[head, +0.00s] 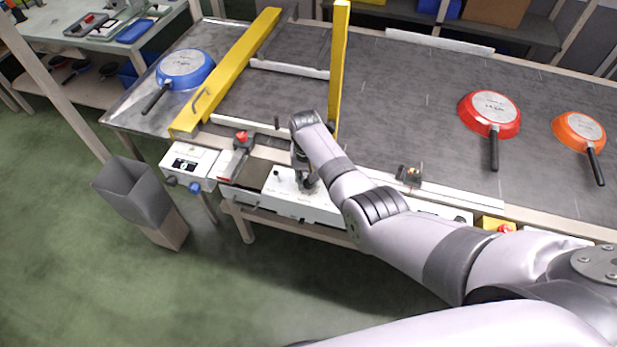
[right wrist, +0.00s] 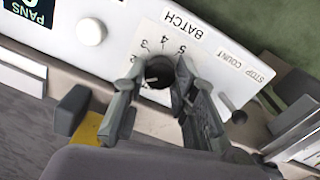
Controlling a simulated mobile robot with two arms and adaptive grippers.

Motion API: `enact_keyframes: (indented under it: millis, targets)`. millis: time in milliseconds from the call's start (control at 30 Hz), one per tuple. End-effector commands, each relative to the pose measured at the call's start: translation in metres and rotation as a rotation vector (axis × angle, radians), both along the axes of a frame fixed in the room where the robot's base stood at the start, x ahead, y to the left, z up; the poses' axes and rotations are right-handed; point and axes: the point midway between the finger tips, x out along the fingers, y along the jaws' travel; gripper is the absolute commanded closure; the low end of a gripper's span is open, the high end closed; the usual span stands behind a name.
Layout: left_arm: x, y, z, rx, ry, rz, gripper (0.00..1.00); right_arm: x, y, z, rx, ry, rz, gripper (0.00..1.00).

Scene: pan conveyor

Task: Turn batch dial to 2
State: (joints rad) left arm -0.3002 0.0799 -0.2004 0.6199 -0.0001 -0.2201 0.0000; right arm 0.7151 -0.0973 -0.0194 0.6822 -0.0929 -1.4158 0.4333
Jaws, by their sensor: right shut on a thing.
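The black batch dial (right wrist: 158,75) is on a white panel (right wrist: 125,30) marked BATCH, with numbers around it, 2, 3, 4 and 5 readable. A small light mark shows on the dial's lower left; I cannot tell surely which number it points to. My right gripper (right wrist: 160,70) is shut on the dial, one finger on each side. In the head view my right gripper (head: 307,183) reaches down to the white control box (head: 320,208) at the conveyor's front edge and hides the dial. My left gripper is not in view.
Yellow guides (head: 230,70) cross the belt. A white box (head: 188,163) with a blue knob and a red button (head: 241,137) are left of my gripper.

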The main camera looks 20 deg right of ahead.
Motion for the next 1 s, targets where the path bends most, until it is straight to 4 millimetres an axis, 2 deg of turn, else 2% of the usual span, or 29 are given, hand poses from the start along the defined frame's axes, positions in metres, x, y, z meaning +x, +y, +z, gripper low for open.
enact_keyframes:
  millis: [500, 1000]
  targets:
    - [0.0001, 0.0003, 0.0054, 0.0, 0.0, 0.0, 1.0, 0.0008, 0.0009, 0.0004, 0.002, -0.001, -0.416, 1.0]
    - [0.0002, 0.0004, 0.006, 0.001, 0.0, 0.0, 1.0, 0.0013, 0.0005, 0.0002, 0.001, -0.002, -0.553, 1.0]
